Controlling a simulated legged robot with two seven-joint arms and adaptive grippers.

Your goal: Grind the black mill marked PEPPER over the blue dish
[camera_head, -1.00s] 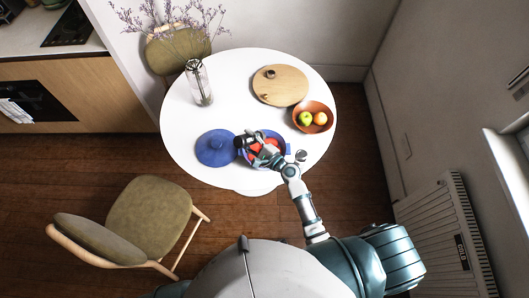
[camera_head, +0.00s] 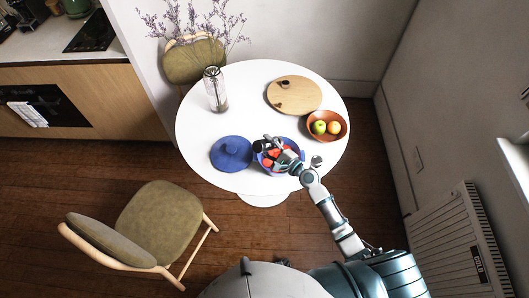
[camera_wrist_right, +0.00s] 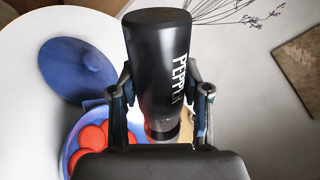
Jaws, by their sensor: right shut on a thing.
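The black mill marked PEPPER (camera_wrist_right: 160,60) is gripped between the fingers of my right gripper (camera_wrist_right: 160,103) in the right wrist view. White lettering runs along its side. The blue dish (camera_wrist_right: 72,143) with red round pieces in it lies below the mill, partly hidden by the gripper. In the head view my right gripper (camera_head: 273,150) is over the blue dish (camera_head: 264,167), with the dark mill (camera_head: 261,144) showing small at its fingers. My left gripper is not in view.
A blue lid (camera_head: 232,153) lies left of the dish on the white round table (camera_head: 200,135). A glass vase (camera_head: 215,92), a round wooden board (camera_head: 300,97) and an orange fruit bowl (camera_head: 342,132) stand farther back. A chair (camera_head: 155,220) is at front left.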

